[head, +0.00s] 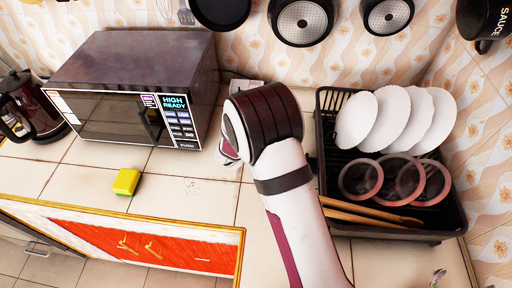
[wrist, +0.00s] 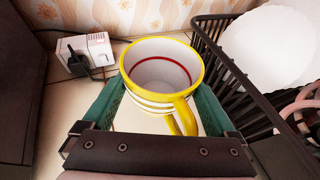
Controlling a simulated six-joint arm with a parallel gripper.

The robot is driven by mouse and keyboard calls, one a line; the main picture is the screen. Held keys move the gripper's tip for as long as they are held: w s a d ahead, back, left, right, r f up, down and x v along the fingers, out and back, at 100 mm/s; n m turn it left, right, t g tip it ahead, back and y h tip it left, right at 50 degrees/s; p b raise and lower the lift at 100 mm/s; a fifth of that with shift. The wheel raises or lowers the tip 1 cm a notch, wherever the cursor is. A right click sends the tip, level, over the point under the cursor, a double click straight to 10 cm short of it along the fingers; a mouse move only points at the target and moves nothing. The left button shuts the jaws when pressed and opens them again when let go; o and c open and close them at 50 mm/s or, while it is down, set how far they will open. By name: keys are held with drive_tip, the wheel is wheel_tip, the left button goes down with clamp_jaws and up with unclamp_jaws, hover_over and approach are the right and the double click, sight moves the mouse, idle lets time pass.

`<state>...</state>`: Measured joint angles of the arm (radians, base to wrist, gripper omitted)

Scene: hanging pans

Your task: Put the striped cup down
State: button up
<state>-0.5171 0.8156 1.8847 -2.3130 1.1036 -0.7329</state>
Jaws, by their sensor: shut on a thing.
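The striped cup (wrist: 160,100) is white with yellow and dark bands, a yellow rim and a yellow handle. A red ring runs around its inside, and it looks empty. In the wrist view my gripper (wrist: 158,88) is shut on the cup, with one green finger on each side. The handle points toward my wrist. The cup's mouth faces up toward the wrist camera. In the head view my arm hides most or all of the cup and the fingers, between the microwave and the dish rack. I cannot tell whether its base touches the counter.
The microwave (head: 130,88) stands left of my arm. The black dish rack (head: 455,222) with white plates and glass rings is close on the right. A white socket box (wrist: 88,52) with a plug is behind. A yellow sponge (head: 127,182) lies on the counter's front left. Pans hang above.

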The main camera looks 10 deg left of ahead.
drive_tip(key=a+f, duration=0.2)
drive_tip(key=a, duration=0.1)
drive_tip(key=w+a+f, duration=0.1)
drive_tip(key=a, duration=0.2)
drive_tip(key=a+f, duration=0.2)
drive_tip(key=a, duration=0.1)
drive_tip(key=shift+w+a+f, duration=0.2)
drive_tip(key=shift+w+f, duration=0.1)
drive_tip(key=shift+f, duration=0.05)
drive_tip(key=shift+a+f, duration=0.2)
drive_tip(key=shift+f, duration=0.9)
drive_tip(key=shift+a+f, duration=0.2)
drive_tip(key=shift+f, duration=0.9)
drive_tip(key=o, duration=1.2)
drive_tip(key=shift+f, duration=0.15)
